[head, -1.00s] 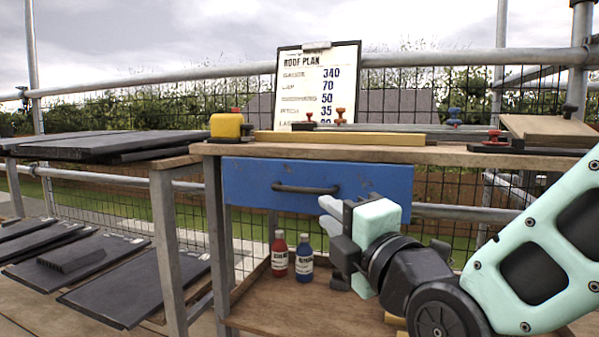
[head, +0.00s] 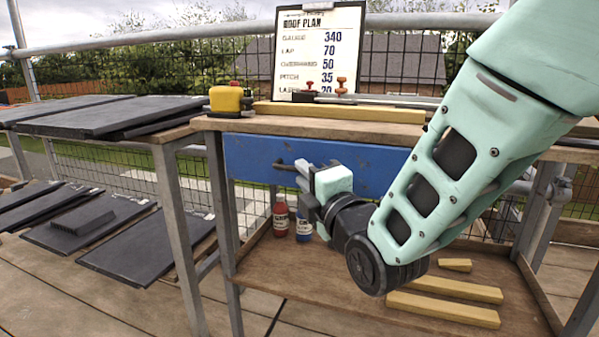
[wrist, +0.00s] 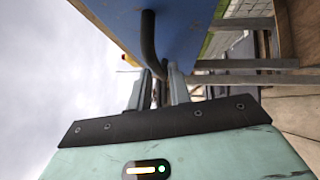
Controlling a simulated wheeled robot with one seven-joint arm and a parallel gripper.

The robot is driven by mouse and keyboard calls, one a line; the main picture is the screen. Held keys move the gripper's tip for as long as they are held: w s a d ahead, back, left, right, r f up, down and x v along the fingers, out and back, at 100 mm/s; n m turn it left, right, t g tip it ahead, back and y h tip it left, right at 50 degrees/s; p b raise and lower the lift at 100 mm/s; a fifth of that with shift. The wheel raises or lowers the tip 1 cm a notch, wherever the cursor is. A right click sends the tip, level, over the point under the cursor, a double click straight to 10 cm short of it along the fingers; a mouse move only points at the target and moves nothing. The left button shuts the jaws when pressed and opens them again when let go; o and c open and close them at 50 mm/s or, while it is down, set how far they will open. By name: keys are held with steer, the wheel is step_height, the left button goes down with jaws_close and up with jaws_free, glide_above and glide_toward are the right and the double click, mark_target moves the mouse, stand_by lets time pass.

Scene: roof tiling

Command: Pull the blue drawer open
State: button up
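The blue drawer (head: 375,170) sits under the workbench top and looks closed. Its dark bar handle (head: 284,167) is on the front, partly hidden by my gripper. My gripper (head: 302,176) is at the handle's right part in the head view. In the wrist view, the handle (wrist: 149,40) runs down between the two grey fingers of my gripper (wrist: 160,74). The fingers stand apart on either side of the bar; firm contact is not visible. The drawer front (wrist: 185,30) also shows in the wrist view.
A red bottle (head: 281,217) and a blue bottle (head: 304,228) stand on the lower shelf (head: 290,280), near yellow wood strips (head: 440,308). A yellow tool (head: 227,98) and a yellow batten (head: 340,112) lie on the bench top. Dark slates (head: 110,118) lie left.

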steer(key=shift+x, duration=1.4)
steer(key=shift+r, duration=0.1)
jaws_close()
steer(key=shift+s+a, duration=0.1)
steer(key=shift+s, duration=0.05)
